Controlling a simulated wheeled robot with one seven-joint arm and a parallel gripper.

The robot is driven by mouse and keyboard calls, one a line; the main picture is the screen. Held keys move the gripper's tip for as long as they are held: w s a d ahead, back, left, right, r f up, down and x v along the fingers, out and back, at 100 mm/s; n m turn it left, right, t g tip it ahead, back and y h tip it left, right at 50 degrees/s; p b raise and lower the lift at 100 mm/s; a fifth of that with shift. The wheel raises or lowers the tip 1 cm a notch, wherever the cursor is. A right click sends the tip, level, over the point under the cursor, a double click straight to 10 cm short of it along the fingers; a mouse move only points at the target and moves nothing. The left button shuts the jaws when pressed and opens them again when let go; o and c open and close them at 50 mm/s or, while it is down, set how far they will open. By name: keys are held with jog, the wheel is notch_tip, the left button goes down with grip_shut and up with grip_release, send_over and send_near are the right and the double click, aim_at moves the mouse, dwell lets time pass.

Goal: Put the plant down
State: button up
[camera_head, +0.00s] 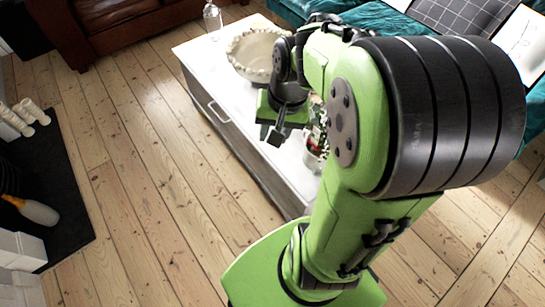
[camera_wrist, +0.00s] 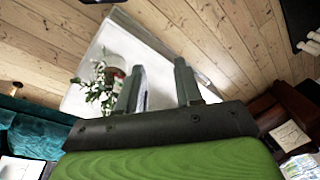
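The plant (camera_head: 313,148) has green leaves with a little red, and my arm partly hides it in the head view. It appears to stand on the white table near its edge. In the wrist view the plant (camera_wrist: 100,92) shows whole, with its leaves spreading beside its pot, left of my left-hand finger. My gripper (camera_head: 274,135) is above the table's front edge, left of the plant. In the wrist view my gripper (camera_wrist: 160,68) has its two fingers apart, with only table surface showing between them. The plant is outside the fingers.
A teal sofa (camera_head: 285,12) stands behind, a brown leather seat (camera_head: 110,25) at upper left. Bare floorboards (camera_head: 130,150) lie open left of the table.

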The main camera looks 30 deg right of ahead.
jog(key=s+a+r+n+t+h, duration=0.1)
jog(key=s+a+r+n+t, duration=0.2)
jog(key=s+a+r+n, duration=0.3)
jog(key=s+r, duration=0.1)
jog(key=s, duration=0.3)
jog(key=shift+a+r+n+t, duration=0.15)
jog(key=shift+a+n+t, duration=0.1)
jog(key=shift+n+t, duration=0.15)
jog(key=shift+r, duration=0.1)
notch_tip(320, 180, up, 10)
jog(key=p, duration=1)
jog(key=shift+r, duration=0.15)
jog(key=shift+w, duration=0.1)
